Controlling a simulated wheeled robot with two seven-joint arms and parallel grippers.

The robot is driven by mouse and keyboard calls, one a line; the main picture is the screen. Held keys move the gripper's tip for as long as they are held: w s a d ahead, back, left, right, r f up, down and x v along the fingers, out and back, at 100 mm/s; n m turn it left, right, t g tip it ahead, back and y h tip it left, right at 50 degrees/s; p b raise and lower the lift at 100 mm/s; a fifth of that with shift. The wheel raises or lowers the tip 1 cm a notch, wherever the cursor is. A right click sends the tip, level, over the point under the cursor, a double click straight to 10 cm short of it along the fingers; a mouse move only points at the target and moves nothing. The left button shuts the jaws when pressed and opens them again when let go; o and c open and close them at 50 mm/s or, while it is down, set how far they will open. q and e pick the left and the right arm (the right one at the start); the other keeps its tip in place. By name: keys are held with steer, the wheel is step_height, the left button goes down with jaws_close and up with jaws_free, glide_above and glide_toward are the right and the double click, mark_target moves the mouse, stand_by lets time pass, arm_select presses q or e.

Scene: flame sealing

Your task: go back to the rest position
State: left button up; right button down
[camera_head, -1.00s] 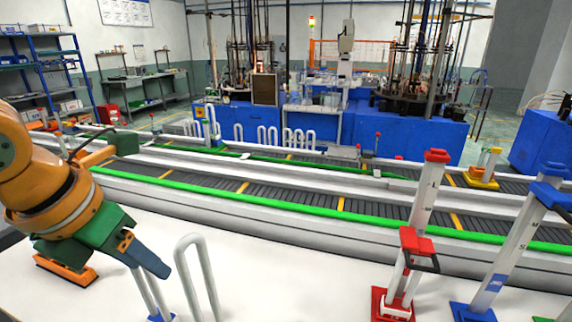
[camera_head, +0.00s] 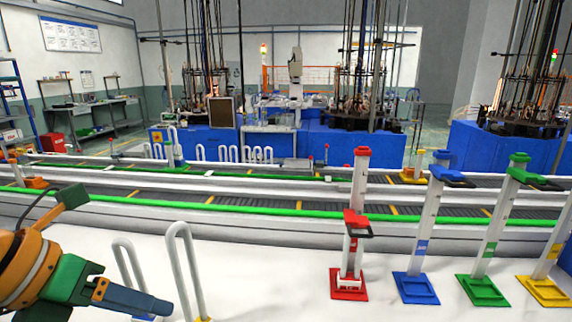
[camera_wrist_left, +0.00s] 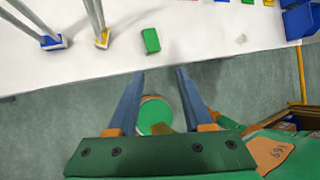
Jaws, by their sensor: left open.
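My left gripper (camera_head: 150,303) is at the lower left of the head view, pointing right, in front of the tubes. In the left wrist view its two blue fingers (camera_wrist_left: 159,75) are apart, with nothing between their tips. They are over the floor at the edge of the white table (camera_wrist_left: 215,45). Two white U-shaped tubes (camera_head: 183,262) stand on the table. In the left wrist view they show at the upper left, one on a blue base (camera_wrist_left: 53,43) and one on a yellow base (camera_wrist_left: 102,39). My right gripper is not in view.
Red (camera_head: 357,225), blue (camera_head: 421,230), green (camera_head: 496,230) and yellow (camera_head: 550,265) stands are at the right. A conveyor (camera_head: 330,222) runs behind the table. A green block (camera_wrist_left: 150,41) lies near the table edge. Bare table lies between tubes and red stand.

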arm_select(q)
steer(key=w+d+r+n+t+h, duration=0.2)
steer(key=w+d+n+t+h, duration=0.2)
steer(key=w+n+t+h, duration=0.35)
steer(key=w+a+f+n+t+y, duration=0.1)
steer(key=a+f+n+t+y, duration=0.1)
steer(key=a+f+n+y, duration=0.5)
steer(key=a+f+n+t+y, duration=0.1)
steer(key=a+f+n+y, duration=0.2)
steer(key=f+n+y, duration=0.8)
steer(key=s+f+n+g+h, duration=0.3)
steer(key=s+f+n+g, duration=0.2)
steer(key=s+f+n, duration=0.3)
steer(key=s+d+f+n+g+h, duration=0.25)
steer(key=s+d+f+g, duration=0.45)
steer(key=s+d+f, duration=0.4)
steer(key=s+a+f+m+g, duration=0.1)
steer(key=s+f, duration=0.1)
steer(key=f, duration=0.6)
steer(key=s+a+f+g, duration=0.1)
steer(key=s+f, duration=0.1)
steer(key=f, duration=0.6)
steer(key=s+a+f, duration=0.2)
steer(key=s+f, duration=0.7)
steer(key=s, duration=0.2)
steer(key=shift+s+a+f+g, duration=0.2)
steer(key=shift+f+g, duration=0.1)
steer(key=shift+g, duration=0.15)
